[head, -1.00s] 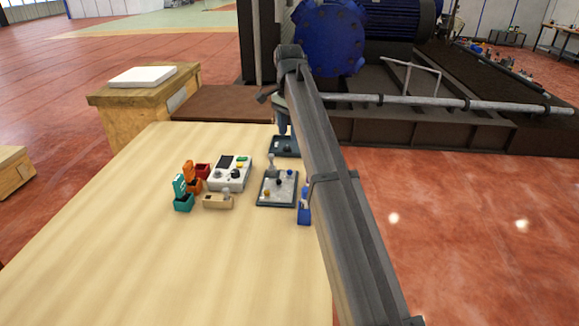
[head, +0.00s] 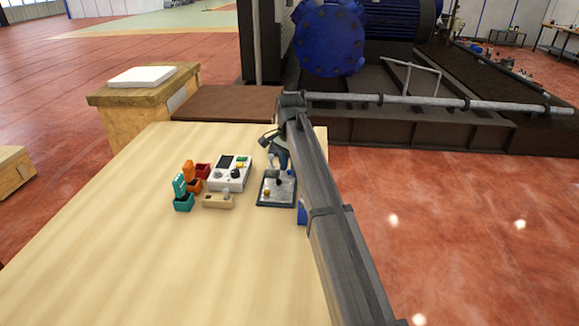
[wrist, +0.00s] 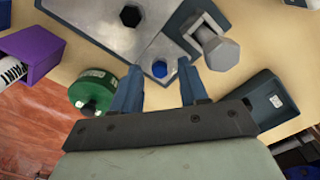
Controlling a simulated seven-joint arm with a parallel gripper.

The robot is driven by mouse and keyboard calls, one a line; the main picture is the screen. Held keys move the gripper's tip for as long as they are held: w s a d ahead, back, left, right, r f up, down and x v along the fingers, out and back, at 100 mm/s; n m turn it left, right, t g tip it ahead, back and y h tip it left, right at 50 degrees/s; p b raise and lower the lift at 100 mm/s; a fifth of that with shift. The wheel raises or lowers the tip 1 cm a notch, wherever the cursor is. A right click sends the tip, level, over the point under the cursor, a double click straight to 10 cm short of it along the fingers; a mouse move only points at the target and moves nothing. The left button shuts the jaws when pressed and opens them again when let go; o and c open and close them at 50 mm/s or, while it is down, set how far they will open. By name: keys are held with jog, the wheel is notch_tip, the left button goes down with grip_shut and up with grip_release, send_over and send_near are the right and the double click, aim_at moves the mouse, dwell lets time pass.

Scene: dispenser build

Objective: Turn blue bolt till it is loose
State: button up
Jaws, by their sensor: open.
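The blue bolt (wrist: 160,68) shows in the wrist view as a small head in a light grey plate (wrist: 151,50). My gripper (wrist: 155,72) is open, with one finger on each side of the blue bolt. A gap shows between the fingers and the bolt; I cannot tell their height difference. In the head view the plate (head: 265,201) sits on the table with my gripper (head: 275,168) over its far part. My arm covers part of that area, and the blue bolt is hard to make out there.
A black bolt (wrist: 130,15) and a large grey hex bolt (wrist: 220,52) are close by. A green round part (wrist: 92,92), purple box (wrist: 30,50) and dark box (wrist: 268,103) stand around. A white control box (head: 229,174) is left of the plate. The near table (head: 150,270) is clear.

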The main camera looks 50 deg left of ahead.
grip_shut()
dwell(0.5)
